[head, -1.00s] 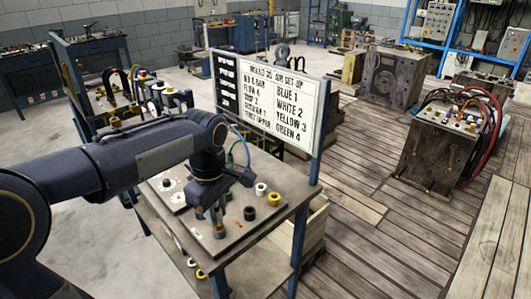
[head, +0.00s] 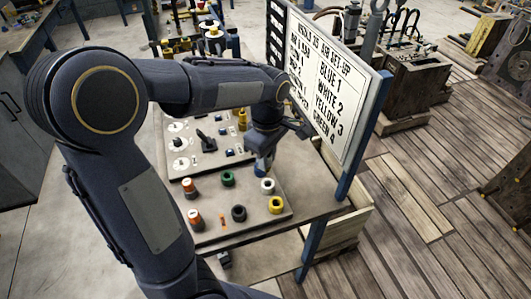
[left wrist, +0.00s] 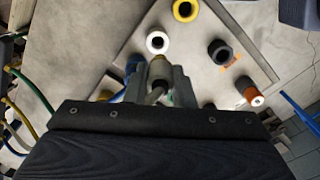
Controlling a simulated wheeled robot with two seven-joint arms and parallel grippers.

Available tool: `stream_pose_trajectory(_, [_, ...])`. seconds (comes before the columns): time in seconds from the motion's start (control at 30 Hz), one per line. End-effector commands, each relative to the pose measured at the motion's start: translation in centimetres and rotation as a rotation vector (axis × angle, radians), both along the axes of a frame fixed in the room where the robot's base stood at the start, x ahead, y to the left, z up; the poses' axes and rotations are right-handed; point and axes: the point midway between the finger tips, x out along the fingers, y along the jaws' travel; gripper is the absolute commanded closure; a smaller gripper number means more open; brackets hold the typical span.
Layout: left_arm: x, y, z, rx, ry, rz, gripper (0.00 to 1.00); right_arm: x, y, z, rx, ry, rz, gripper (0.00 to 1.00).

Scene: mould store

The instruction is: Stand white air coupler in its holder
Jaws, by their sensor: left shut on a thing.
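My left gripper (head: 262,170) hangs low over the back right of the board, just behind a white ring (head: 267,185). In the left wrist view my left gripper (left wrist: 157,72) is shut on a slim grey and brass-coloured piece, apparently the air coupler. Its fingers hide most of it, and I cannot make out a white part on it. The white ring, with a dark centre, also shows in the left wrist view (left wrist: 157,42), just beyond the fingertips; I cannot tell whether the held piece touches it. My right gripper is not in view.
Beside the white ring are yellow (head: 276,205), black (head: 238,213) and green (head: 228,179) rings. Two orange-and-white pieces (head: 190,188) (head: 195,219) stand at the board's left. The upright sign (head: 325,75) rises close to my gripper.

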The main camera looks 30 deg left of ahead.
Motion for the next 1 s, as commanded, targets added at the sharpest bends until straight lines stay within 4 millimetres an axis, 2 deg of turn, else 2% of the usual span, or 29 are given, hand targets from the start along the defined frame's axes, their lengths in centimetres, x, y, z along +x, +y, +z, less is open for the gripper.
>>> stream_pose_trajectory(0.47, [0.0, 0.0, -4.4, -0.001, 0.001, -0.001, 1.0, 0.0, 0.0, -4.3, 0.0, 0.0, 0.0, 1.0])
stream_pose_trajectory(0.7, [0.0, 0.0, -5.4, 0.0, 0.001, -0.001, 1.0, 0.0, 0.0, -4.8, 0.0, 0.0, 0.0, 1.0])
stream_pose_trajectory(1.0, [0.0, 0.0, -5.4, 0.0, 0.001, -0.002, 1.0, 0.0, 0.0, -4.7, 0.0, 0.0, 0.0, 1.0])
